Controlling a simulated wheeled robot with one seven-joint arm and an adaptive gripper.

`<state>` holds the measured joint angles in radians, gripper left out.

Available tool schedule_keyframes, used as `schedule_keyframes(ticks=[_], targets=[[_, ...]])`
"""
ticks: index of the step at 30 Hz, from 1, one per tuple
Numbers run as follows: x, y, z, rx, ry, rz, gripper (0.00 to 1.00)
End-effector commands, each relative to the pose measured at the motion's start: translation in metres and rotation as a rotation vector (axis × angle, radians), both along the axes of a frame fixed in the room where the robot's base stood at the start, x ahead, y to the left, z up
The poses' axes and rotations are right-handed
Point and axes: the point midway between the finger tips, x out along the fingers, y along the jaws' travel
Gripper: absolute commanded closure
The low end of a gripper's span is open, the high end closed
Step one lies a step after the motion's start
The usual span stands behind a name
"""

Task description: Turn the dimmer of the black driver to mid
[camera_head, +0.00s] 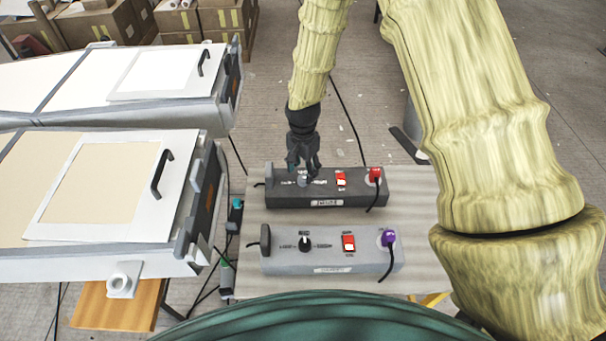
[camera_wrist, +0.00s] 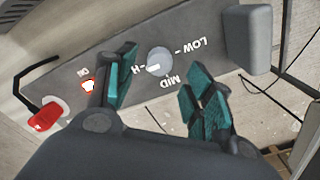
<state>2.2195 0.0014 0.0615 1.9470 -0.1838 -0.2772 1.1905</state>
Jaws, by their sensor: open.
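The black driver (camera_head: 345,198) lies on the far part of the table in the head view, and its dark face fills the middle of the wrist view (camera_wrist: 110,50). Its grey round dimmer knob (camera_wrist: 158,60) is marked LOW, MID and a partly hidden label starting with H. The knob's white mark points to the lower left, close to the H label. My gripper (camera_head: 302,166) is over the dimmer and hides part of it in the head view. In the wrist view my gripper (camera_wrist: 158,72) is open, with a teal-padded finger on either side of the knob. Contact is not clear.
The driver has a red switch (camera_head: 341,179) and a red plug (camera_head: 376,175) with a black cable on the right. A grey driver (camera_head: 325,256) with a purple plug (camera_head: 388,238) lies nearer on the same table (camera_head: 420,272).

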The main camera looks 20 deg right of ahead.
Motion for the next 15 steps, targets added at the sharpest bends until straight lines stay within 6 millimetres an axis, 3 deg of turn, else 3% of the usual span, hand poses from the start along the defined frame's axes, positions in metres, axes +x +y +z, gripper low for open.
schedule_keyframes(ticks=[9, 15], targets=[[-0.001, 0.000, -0.030, -0.001, 0.001, 0.000, 0.47], [-0.001, 0.000, -0.038, -0.001, 0.001, -0.001, 0.47]])
